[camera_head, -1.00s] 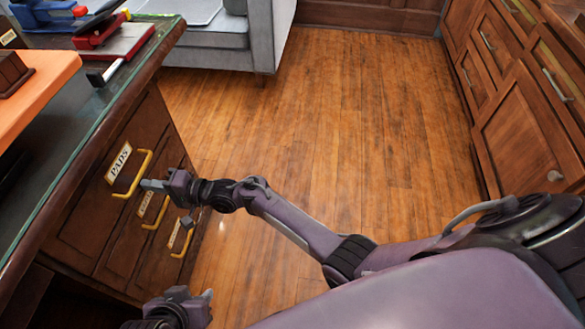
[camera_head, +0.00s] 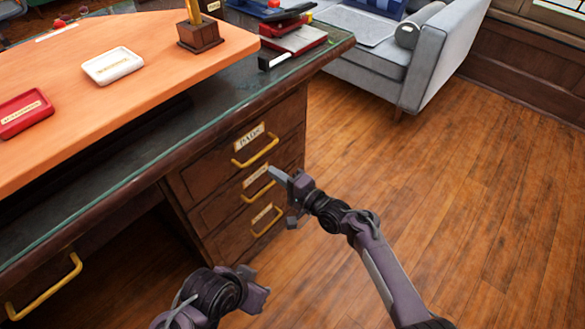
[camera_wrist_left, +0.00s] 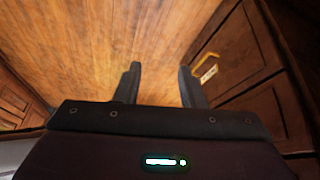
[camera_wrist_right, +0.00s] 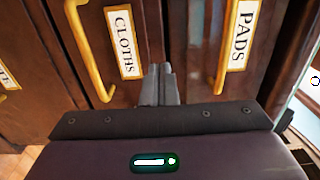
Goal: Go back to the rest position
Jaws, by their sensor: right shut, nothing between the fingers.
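My right gripper (camera_head: 279,176) is shut and empty, in front of the desk's drawer column. In the right wrist view its fingers (camera_wrist_right: 159,72) are together, pointing between the CLOTHS label (camera_wrist_right: 124,42) and the PADS label (camera_wrist_right: 239,35). I cannot tell whether they touch the drawer fronts. My left gripper (camera_head: 258,290) is low at the bottom of the head view, in front of the desk. In the left wrist view its two fingers (camera_wrist_left: 159,75) are apart with nothing between them, above the wood floor.
The drawers look closed, with yellow handles, the PADS handle (camera_head: 256,153) on top. Another yellow handle (camera_head: 46,289) is at lower left. The orange desktop board (camera_head: 180,60) bears a white tray (camera_head: 113,66) and a red tray (camera_head: 22,113). A grey sofa (camera_head: 440,55) stands behind. Floor (camera_head: 480,190) is clear at right.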

